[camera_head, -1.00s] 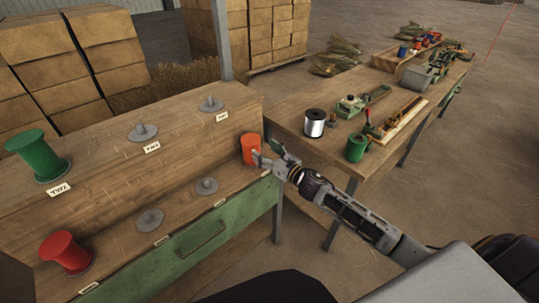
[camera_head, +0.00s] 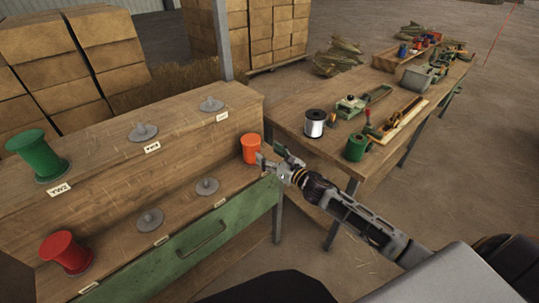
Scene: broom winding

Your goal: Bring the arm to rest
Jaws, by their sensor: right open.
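My right gripper (camera_head: 270,163) is open, with its arm coming in from the lower right. Its fingertips are just right of an orange spool (camera_head: 250,149), which stands upright at the right end of the lower step of the wooden rack (camera_head: 110,212). The gripper holds nothing that I can see. A small gap seems to lie between fingers and spool, but contact is hard to judge. My left gripper is out of view.
A green spool (camera_head: 37,154) and a red spool (camera_head: 66,253) stand at the rack's left. Several grey spool holders, such as this one (camera_head: 143,132), are empty. A workbench (camera_head: 290,123) behind carries a white spool (camera_head: 315,123), a green spool (camera_head: 357,147) and tools.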

